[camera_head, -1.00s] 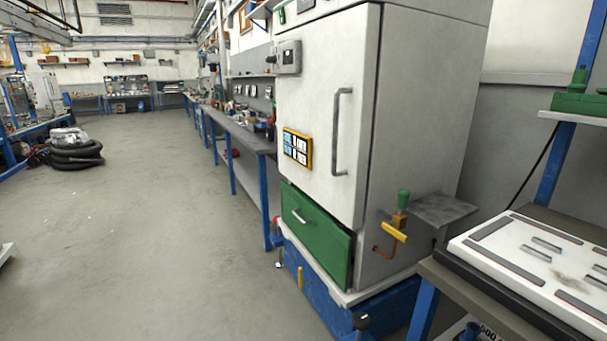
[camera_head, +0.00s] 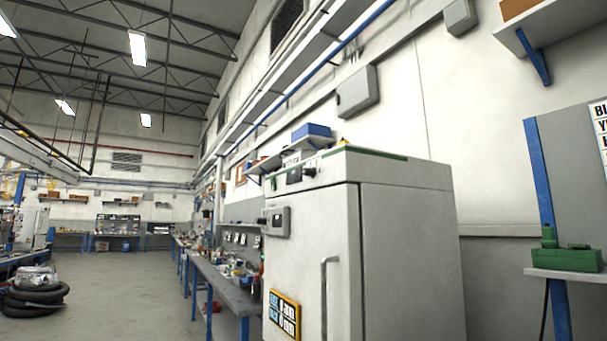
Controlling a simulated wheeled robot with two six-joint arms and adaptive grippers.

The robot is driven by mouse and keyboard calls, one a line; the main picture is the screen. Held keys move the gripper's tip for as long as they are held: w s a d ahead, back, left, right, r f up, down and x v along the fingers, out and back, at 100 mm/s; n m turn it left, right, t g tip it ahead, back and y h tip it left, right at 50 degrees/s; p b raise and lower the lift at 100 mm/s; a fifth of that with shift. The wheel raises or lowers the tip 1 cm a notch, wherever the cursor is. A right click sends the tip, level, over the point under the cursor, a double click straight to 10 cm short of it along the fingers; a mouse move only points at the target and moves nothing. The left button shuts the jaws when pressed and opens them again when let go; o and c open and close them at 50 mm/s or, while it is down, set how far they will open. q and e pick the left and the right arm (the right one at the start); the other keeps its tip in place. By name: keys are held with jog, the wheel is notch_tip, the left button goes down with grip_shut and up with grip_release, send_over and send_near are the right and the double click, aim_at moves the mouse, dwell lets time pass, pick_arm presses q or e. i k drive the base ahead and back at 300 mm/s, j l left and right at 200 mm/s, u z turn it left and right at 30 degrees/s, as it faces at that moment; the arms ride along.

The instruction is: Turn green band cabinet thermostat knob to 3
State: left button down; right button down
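A tall off-white cabinet (camera_head: 400,250) stands right of centre, with a green band (camera_head: 365,152) along its top edge. A top front panel (camera_head: 300,176) carries a small dark display and small round controls, one of which may be the thermostat knob; its setting is too small to read. A grey box (camera_head: 276,221) is fixed on the front at the left. The door has a vertical grey handle (camera_head: 326,295) and a yellow-framed label (camera_head: 285,314). Neither of my grippers shows in the view.
A long workbench (camera_head: 218,282) with clutter runs back left of the cabinet. Open floor (camera_head: 125,290) lies to the left, with a black hose coil (camera_head: 35,300) on it. A shelf (camera_head: 570,274) with a green object stands at the right.

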aim_at(311, 172)
jog(key=i+j+z, duration=0.25)
jog(key=i, duration=0.2)
jog(key=i+j+z, duration=0.25)
jog(key=i, duration=0.15)
jog(key=i+j+z, duration=0.25)
jog(key=i, duration=0.2)
